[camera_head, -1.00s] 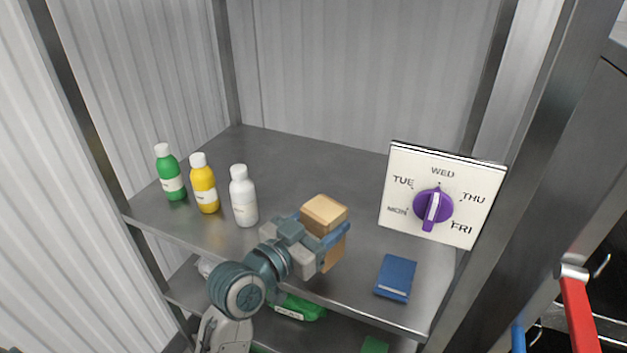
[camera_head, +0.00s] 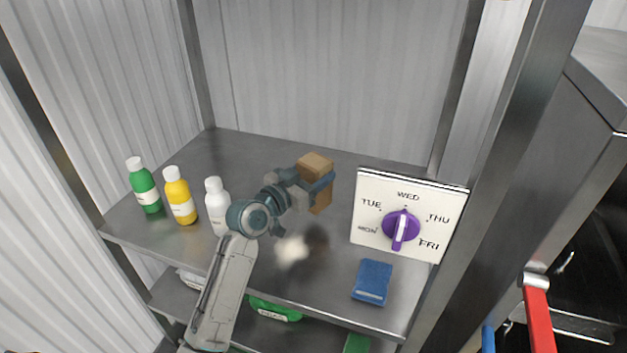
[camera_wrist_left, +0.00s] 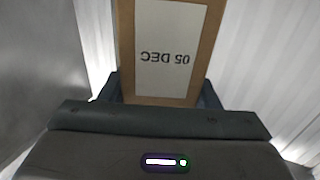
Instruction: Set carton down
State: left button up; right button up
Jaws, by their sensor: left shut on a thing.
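The carton (camera_head: 317,162) is a small tan box in the head view, held above the upper metal shelf (camera_head: 275,150). In the left wrist view the carton (camera_wrist_left: 135,60) fills the middle, with a white label reading "05 DEC" upside down. A dark shadow lies on the shelf below and in front of the carton, so it appears raised. My right gripper is not in view.
Green (camera_head: 145,187), yellow (camera_head: 179,197) and white (camera_head: 216,204) bottles stand at the shelf's left. A weekday dial panel (camera_head: 372,190) stands at the right, with a blue box (camera_head: 372,281) before it. The shelf's back middle is clear.

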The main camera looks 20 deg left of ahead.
pick_arm(q)
notch_tip(320, 180, down, 4)
jog(key=shift+r+p, duration=0.25)
jog(key=shift+p, duration=0.4)
jog(key=shift+f+b, duration=0.65)
jog(key=shift+b, duration=0.25)
jog(key=o, duration=1.2)
jog(key=shift+r, duration=0.1)
